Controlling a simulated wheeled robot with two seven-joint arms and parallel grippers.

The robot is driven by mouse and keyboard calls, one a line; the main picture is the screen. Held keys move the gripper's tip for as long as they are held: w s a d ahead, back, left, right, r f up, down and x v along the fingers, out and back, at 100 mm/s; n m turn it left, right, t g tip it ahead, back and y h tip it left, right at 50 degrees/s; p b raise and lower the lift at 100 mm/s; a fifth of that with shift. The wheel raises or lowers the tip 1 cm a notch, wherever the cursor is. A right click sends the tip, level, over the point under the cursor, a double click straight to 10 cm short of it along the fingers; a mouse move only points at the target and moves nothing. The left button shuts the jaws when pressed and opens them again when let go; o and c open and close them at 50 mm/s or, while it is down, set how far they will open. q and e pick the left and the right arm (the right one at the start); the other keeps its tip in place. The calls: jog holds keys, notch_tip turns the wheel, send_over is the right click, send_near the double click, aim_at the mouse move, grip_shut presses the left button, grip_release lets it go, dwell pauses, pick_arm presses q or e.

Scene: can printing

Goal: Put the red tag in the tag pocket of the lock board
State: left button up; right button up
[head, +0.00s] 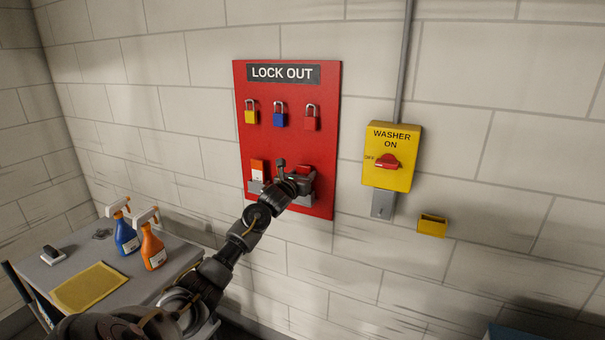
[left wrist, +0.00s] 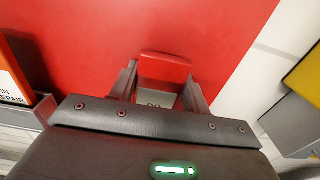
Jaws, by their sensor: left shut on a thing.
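The red lock board (head: 284,144), headed "LOCK OUT", hangs on the wall. My left gripper (head: 300,178) is at its lower right part, shut on the red tag (head: 304,168). In the left wrist view the red tag (left wrist: 165,68) sits between the fingers, close to the red board face. A grey tag pocket (head: 309,196) shows partly behind the gripper; I cannot tell whether the tag's lower end is inside it. Another tag, orange and white (head: 257,170), stands in the left grey pocket (head: 254,186). My right gripper is not in view.
Yellow (head: 251,116), blue (head: 280,120) and red (head: 311,123) padlocks hang above. A yellow washer switch box (head: 391,157) and a small yellow holder (head: 432,226) are on the wall to the right. A side table (head: 180,258) at left holds spray bottles (head: 152,248) and a yellow cloth (head: 90,288).

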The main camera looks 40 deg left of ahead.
pick_arm(q)
jog(key=shift+f, duration=0.25)
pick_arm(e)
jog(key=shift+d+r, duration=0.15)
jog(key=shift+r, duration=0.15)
pick_arm(q)
jog(key=shift+f, duration=0.2)
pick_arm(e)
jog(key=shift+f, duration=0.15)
pick_arm(q)
jog(key=o, duration=0.9)
jog(key=shift+o, duration=0.2)
jog(key=shift+s+r, duration=0.1)
jog(key=shift+r, duration=0.05)
